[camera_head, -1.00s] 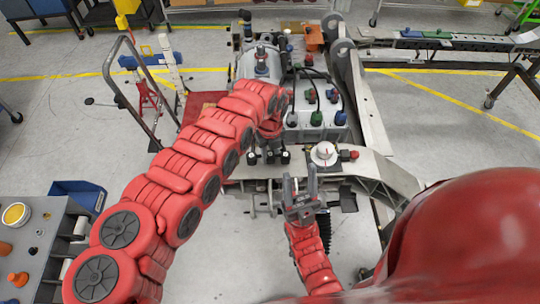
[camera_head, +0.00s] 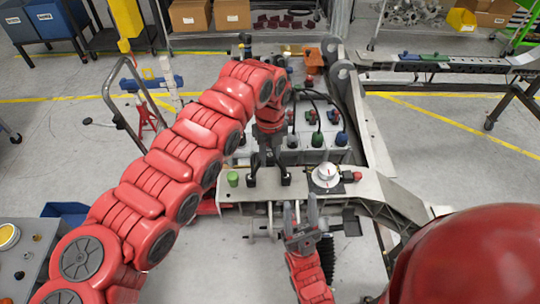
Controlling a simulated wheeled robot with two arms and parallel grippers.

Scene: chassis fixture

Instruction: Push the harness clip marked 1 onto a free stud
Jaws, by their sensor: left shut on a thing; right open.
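My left gripper (camera_head: 269,160) points down over the pale cross plate of the chassis. It is shut on a small dark part, mostly hidden by the jaws; I cannot read a mark 1 on it. Dark upright pieces stand at the plate beside the jaws; I cannot tell whether they are studs or clips. A green cylinder (camera_head: 233,179) stands on the plate to the left. My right gripper (camera_head: 300,218) is open and empty, fingers pointing up the picture, in front of the plate.
A white round dial (camera_head: 326,174) with a red knob (camera_head: 357,176) sits on the plate to the right. Behind it, a grey box carries green (camera_head: 317,140) and blue (camera_head: 341,138) plugs with black cables. A chassis rail (camera_head: 362,110) runs along the right.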

